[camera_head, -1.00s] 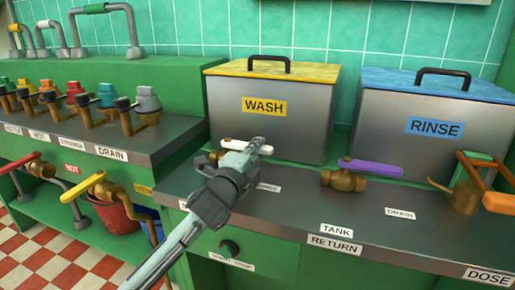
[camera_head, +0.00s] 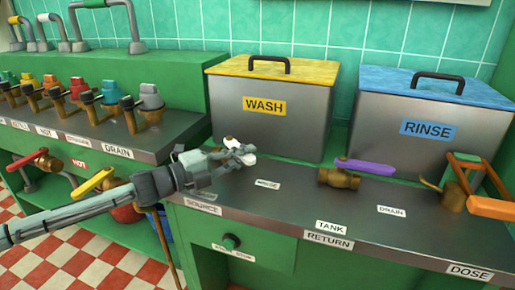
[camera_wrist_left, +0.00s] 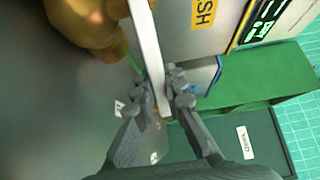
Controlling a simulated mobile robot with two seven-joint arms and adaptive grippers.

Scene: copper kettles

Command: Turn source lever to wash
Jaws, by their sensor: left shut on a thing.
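The source lever (camera_head: 248,160) is white and sits on the bench in front of the wash tank (camera_head: 275,120). My left gripper (camera_head: 240,152) reaches in from the left and covers most of the lever and its valve in the head view. In the left wrist view the white lever (camera_wrist_left: 147,45) runs between the fingers of my left gripper (camera_wrist_left: 170,75), which is shut on it. The brass valve body (camera_wrist_left: 88,22) shows at the upper left there. The SOURCE label (camera_head: 203,208) is on the bench front. My right gripper is not in view.
A purple-handled valve (camera_head: 368,167) stands to the right on the bench. The rinse tank (camera_head: 425,130) is behind it. An orange-handled item (camera_head: 490,207) is at the far right. Several coloured taps line the left counter (camera_head: 150,147).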

